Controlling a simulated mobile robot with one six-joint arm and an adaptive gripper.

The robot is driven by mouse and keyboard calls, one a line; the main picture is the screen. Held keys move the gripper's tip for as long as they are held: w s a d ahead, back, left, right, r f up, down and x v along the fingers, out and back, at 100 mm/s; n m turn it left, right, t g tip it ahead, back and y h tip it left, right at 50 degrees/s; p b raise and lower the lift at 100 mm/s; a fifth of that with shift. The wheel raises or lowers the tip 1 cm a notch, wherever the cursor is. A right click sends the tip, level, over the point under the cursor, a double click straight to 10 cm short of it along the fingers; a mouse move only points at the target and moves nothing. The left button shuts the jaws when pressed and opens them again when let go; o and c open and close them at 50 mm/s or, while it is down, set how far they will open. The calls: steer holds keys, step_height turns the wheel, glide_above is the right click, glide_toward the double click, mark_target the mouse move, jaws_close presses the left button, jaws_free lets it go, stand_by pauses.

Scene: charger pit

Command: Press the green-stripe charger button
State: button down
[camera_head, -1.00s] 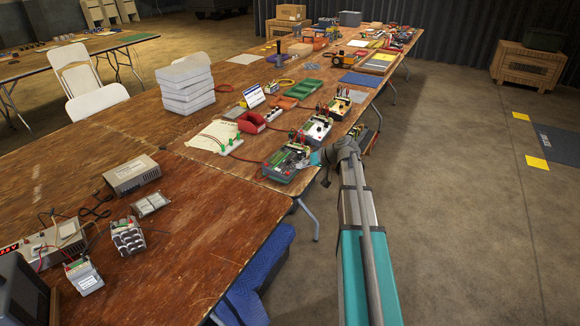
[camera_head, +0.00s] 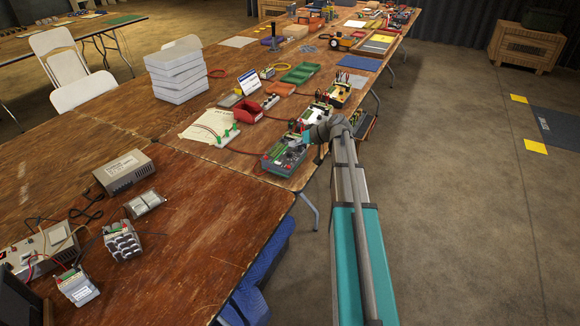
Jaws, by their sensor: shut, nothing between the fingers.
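The nearest charger (camera_head: 283,158) is a low box with a dark grey-green top and red terminals, at the near end of a row of chargers on the long table. A green patch shows on its top, but the stripe and button are too small to tell. A white-topped charger (camera_head: 315,118) and a yellowish one (camera_head: 338,96) stand behind it. My gripper (camera_head: 305,138) is shut and empty at the nearest charger's right rear corner. It partly hides that corner, and I cannot tell whether it touches.
A white stand with green clips (camera_head: 226,138) is left of the nearest charger, with a red cable running between. A red bin (camera_head: 248,112) and a stack of white boxes (camera_head: 175,72) stand farther left. Open floor lies right of the table.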

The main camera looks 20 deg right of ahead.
steer(key=shift+d+f, duration=0.1)
steer(key=shift+f, duration=0.05)
steer(key=b, duration=0.9)
glide_toward(283, 166)
steer(key=x, duration=0.5)
steer(key=shift+w+r, duration=0.3)
steer(key=shift+r, duration=0.05)
steer(key=shift+w+a+f+b, duration=0.1)
steer(key=shift+a+f+b, duration=0.15)
steer(key=shift+f+b, duration=0.5)
stand_by(1.7)
steer(key=shift+r+p, duration=0.1)
steer(key=shift+p, duration=0.2)
steer(key=shift+r+p, duration=0.65)
steer(key=shift+s+d+r+p, duration=0.1)
steer(key=shift+s+r+p, duration=0.05)
steer(key=shift+r+p, duration=0.65)
steer(key=shift+s+d+r+p, duration=0.15)
steer(key=shift+r+p, duration=0.7)
steer(key=shift+s+d+r+p, duration=0.1)
steer(key=shift+s+r+p, duration=0.05)
steer(key=shift+r+p, duration=0.65)
